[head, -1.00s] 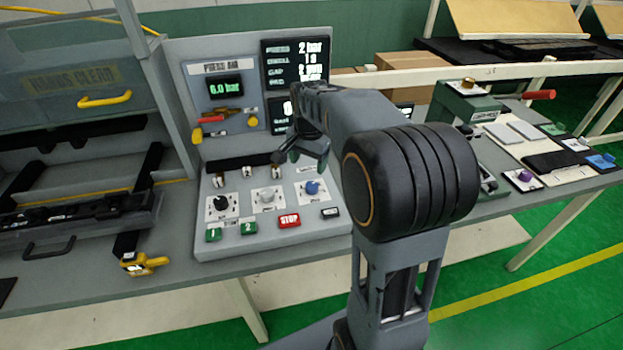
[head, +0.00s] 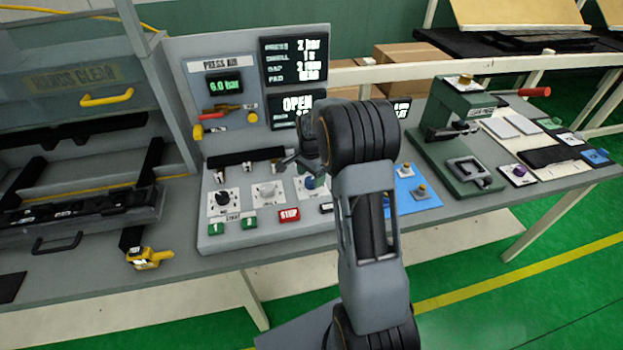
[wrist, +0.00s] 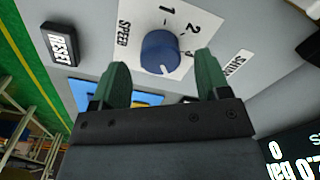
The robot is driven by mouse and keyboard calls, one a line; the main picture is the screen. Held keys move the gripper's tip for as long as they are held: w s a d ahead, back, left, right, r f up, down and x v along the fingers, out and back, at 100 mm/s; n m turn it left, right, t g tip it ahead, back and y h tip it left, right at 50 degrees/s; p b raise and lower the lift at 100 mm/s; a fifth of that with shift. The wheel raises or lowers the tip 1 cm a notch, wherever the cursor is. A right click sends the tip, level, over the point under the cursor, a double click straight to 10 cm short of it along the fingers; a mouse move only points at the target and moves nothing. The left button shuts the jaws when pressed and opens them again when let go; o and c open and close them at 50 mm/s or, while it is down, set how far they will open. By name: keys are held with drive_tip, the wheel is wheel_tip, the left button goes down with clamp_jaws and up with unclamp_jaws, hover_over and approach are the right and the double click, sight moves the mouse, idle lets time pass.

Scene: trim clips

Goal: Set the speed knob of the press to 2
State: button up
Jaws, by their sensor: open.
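The blue speed knob (wrist: 160,52) sits on a white plate marked SPEED, with 1, 2 and 4 readable around it. In the head view the knob (head: 310,183) is partly behind my arm, at the right of a row of knobs on the press panel (head: 258,226). My gripper (wrist: 163,60) is open and empty, its green fingers either side of the knob in the wrist view; contact and height are unclear. In the head view my gripper (head: 296,163) is just above the knob.
A black knob (head: 222,198) and a pale knob (head: 267,190) are left of the speed knob. A red STOP button (head: 289,215) and green buttons lie in front. The RESET button (wrist: 61,44) is close by. A blue board (head: 416,190) and green hand press (head: 458,140) stand right.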

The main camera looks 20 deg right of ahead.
drive_tip(key=shift+f, duration=1.3)
drive_tip(key=shift+c, duration=0.3)
